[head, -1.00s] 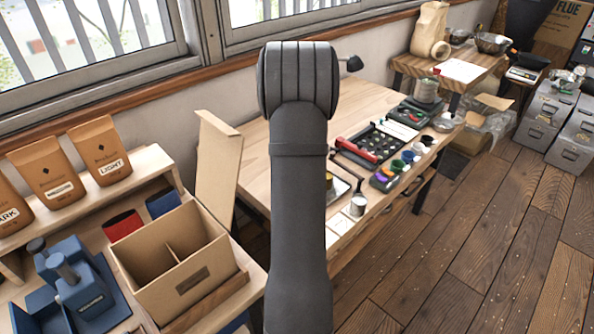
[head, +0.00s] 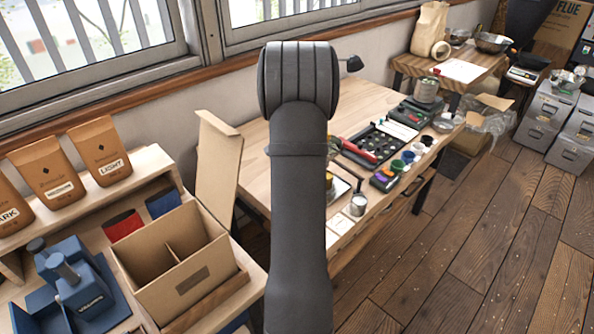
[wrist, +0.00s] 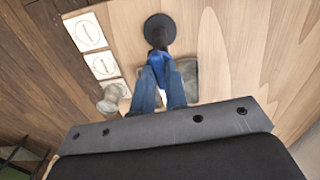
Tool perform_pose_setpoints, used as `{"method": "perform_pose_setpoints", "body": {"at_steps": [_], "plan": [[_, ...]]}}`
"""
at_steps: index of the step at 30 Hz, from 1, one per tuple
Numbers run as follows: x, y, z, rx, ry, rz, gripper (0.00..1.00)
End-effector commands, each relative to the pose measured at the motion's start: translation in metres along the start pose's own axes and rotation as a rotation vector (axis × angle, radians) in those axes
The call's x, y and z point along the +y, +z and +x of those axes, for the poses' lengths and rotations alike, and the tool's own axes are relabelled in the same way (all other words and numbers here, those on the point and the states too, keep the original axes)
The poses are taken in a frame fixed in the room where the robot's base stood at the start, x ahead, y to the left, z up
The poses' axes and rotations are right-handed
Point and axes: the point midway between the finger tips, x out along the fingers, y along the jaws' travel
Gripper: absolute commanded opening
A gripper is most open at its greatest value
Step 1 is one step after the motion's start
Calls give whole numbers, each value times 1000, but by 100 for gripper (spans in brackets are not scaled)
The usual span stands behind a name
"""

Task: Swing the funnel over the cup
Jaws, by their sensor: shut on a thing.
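My gripper (wrist: 160,92) shows in the wrist view as two blue fingers pointing at the table. It is shut on a small blue piece (wrist: 157,68), with a dark post and round black disc (wrist: 158,28) just beyond. I cannot tell whether this piece belongs to the funnel; no funnel shape is clear. The cup, a small silvery vessel (head: 358,203), stands on a white card near the table's front edge. It also shows in the wrist view (wrist: 112,99), left of the fingers and apart from them. In the head view my arm hides the gripper.
White cards with circles (wrist: 87,32) lie left of the disc. A grey flat plate (wrist: 190,78) lies beside the fingers. A black tray (head: 377,143) and several small coloured cups stand right of my arm. A cardboard box (head: 172,262) is at left. Bare wood (wrist: 240,50) lies right.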

Motion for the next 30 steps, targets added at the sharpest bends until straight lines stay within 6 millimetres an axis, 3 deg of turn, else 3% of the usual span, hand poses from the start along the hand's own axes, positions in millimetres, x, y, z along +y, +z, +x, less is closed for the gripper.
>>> {"method": "perform_pose_setpoints", "body": {"at_steps": [21, 22, 25, 30], "plan": [[0, -1, -1, 4, -3, 80, 0], [0, -1, -1, 4, -3, 80, 15], [0, -1, -1, 3, -3, 79, 34], [0, -1, -1, 2, -1, 78, 35]]}}
